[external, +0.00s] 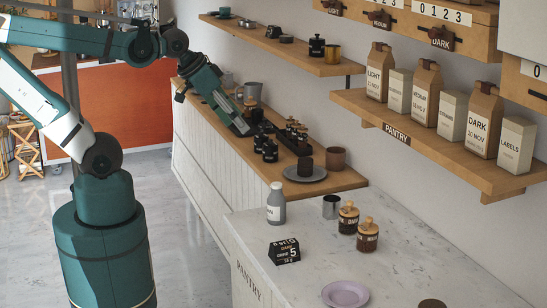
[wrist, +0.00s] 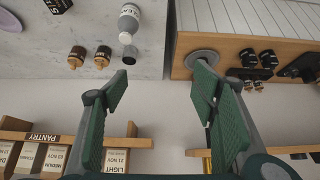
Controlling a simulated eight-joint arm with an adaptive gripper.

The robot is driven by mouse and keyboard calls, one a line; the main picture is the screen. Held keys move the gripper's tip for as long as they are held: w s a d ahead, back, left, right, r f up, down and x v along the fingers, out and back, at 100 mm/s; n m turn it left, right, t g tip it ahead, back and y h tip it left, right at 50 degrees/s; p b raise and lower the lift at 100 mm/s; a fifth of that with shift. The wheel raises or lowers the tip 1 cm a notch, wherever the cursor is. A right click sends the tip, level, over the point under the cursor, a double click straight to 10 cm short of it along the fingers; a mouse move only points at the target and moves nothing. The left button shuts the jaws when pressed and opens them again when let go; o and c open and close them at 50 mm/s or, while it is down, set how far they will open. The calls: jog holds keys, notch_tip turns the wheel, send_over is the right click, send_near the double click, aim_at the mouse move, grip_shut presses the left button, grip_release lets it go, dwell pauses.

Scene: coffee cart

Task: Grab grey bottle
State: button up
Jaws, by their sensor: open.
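The grey bottle (external: 276,207) stands upright on the white marble counter, with a pale label and a light cap. It also shows near the top of the wrist view (wrist: 129,20). My gripper (external: 240,126) is over the wooden counter, beyond the bottle and to its left in the external view. In the wrist view my gripper (wrist: 160,88) has its green-padded fingers wide apart with nothing between them. The bottle lies past the left fingertip there, clear of both fingers.
A metal cup (external: 331,207) stands close to the bottle, beside two wooden-topped jars (external: 348,218). A black number block (external: 284,251) sits in front, near a lilac plate (external: 345,294). A grey plate with a dark cup (external: 305,164) is on the wooden counter. A pantry shelf (external: 430,136) overhangs.

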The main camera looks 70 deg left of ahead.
dwell(0.4)
jog(key=shift+c, duration=1)
jog(key=shift+w, duration=0.1)
jog(key=m+g, duration=0.4)
jog(key=m, duration=0.5)
send_near(275, 183)
jog(key=a, duration=0.4)
jog(key=w+d+f+m+g, duration=0.1)
jog(key=f, duration=0.1)
jog(key=d+f+m+g+p, duration=0.1)
jog(key=f+m, duration=0.1)
jog(key=f, duration=0.1)
jog(key=w+d+f+m, duration=0.1)
jog(key=f+m, duration=0.1)
jog(key=f, duration=0.1)
jog(key=shift+w+d+f+g, duration=0.15)
jog(key=shift+w+d+g, duration=0.2)
jog(key=shift+d+g, duration=0.05)
jog(key=shift+d+f+m, duration=0.25)
jog(key=shift+f+m, duration=0.25)
jog(key=shift+f, duration=0.35)
